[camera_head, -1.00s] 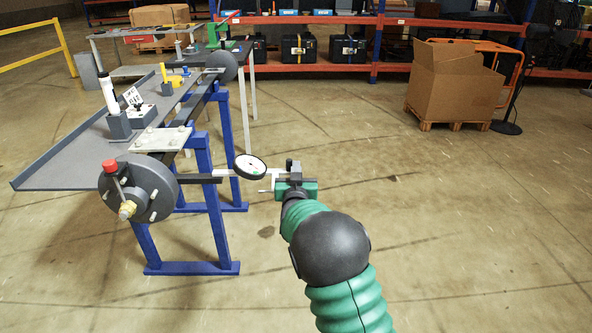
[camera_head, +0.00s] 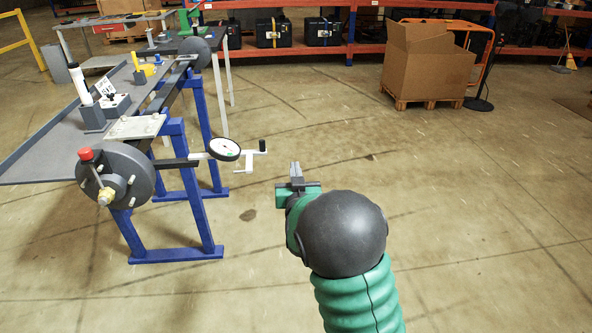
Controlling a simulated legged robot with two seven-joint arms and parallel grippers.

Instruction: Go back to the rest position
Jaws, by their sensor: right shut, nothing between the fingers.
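My right gripper (camera_head: 296,172) is shut and empty, at the end of my green and black right arm in the middle of the view. It points away from me over bare floor. To its left, apart from it, is a white crank handle (camera_head: 250,160) beside a round white dial with a black rim (camera_head: 224,149). The dial sits on a dark bar that reaches out from the blue-legged stand. My left gripper is not in view.
The blue stand (camera_head: 176,255) carries a grey tray table (camera_head: 50,160) and a dark round flange (camera_head: 128,178) with a red knob. A cardboard box (camera_head: 425,62) on a pallet stands at the back right. Orange shelving (camera_head: 300,50) spans the back. The floor at right is clear.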

